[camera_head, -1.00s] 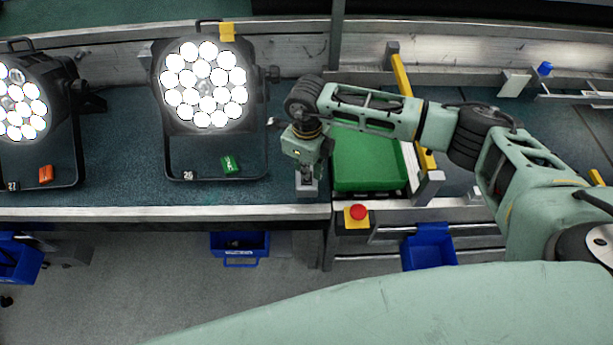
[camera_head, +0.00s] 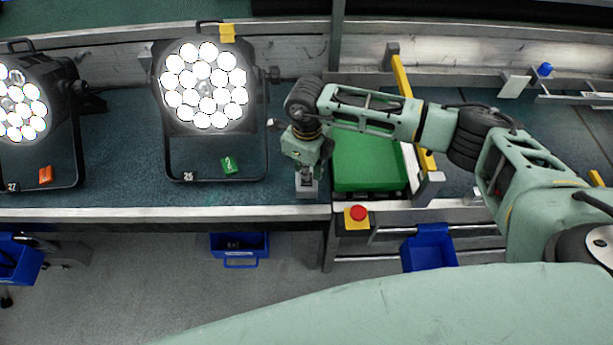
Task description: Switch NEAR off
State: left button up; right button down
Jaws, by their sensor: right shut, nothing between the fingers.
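Two black par cans stand on the bench, and both are lit. One par can (camera_head: 20,105) is cut by the left edge. The other par can (camera_head: 205,85) is left of centre, with a small number tag at its foot. I cannot read the word NEAR anywhere. A small grey box (camera_head: 307,192) sits at the bench's front edge, right of the second par can; it may be a switch box. My right gripper (camera_head: 306,181) is shut and empty, pointing down at this box. Its fingertips overlap the box, and I cannot tell whether they touch it. My left gripper is out of view.
A green tray (camera_head: 365,172) lies just right of my right gripper, beside a yellow bar (camera_head: 402,75). A red button (camera_head: 358,213) on a yellow box is at the front edge. Small orange (camera_head: 45,174) and green (camera_head: 229,165) pieces lie by the par cans. Blue bins hang below.

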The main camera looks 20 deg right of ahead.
jog(key=shift+f+b, duration=1.05)
jog(key=shift+f, duration=0.15)
dwell(0.5)
jog(key=shift+s+r, duration=0.1)
jog(key=shift+r+p, duration=0.6)
jog(key=shift+r, duration=0.15)
jog(key=shift+r+p, duration=1.5)
jog(key=shift+r, duration=1.2)
